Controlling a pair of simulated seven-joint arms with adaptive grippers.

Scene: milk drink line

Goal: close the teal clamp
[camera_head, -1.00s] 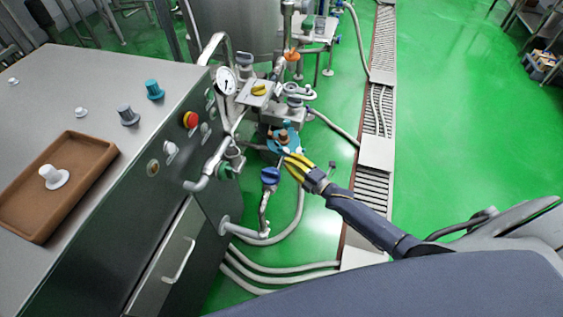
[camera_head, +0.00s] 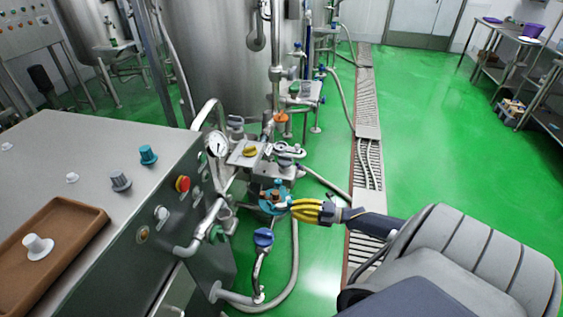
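The teal clamp (camera_head: 267,206) is a blue-green ring-shaped part low on the pipework beside the steel cabinet, with a copper-coloured piece at its middle. My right gripper (camera_head: 293,209), with yellow fingers, comes in from the right with its fingertips at the clamp's right edge. I cannot tell whether they touch it, or whether the fingers are open or shut around any part of it. Whether the clamp is open or closed is too small to tell. My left gripper is not in view.
A steel cabinet (camera_head: 95,150) with knobs and a brown tray (camera_head: 75,222) fills the left. A pressure gauge (camera_head: 216,144), a yellow-handled valve (camera_head: 250,152) and a blue-handled valve (camera_head: 263,237) crowd the clamp.

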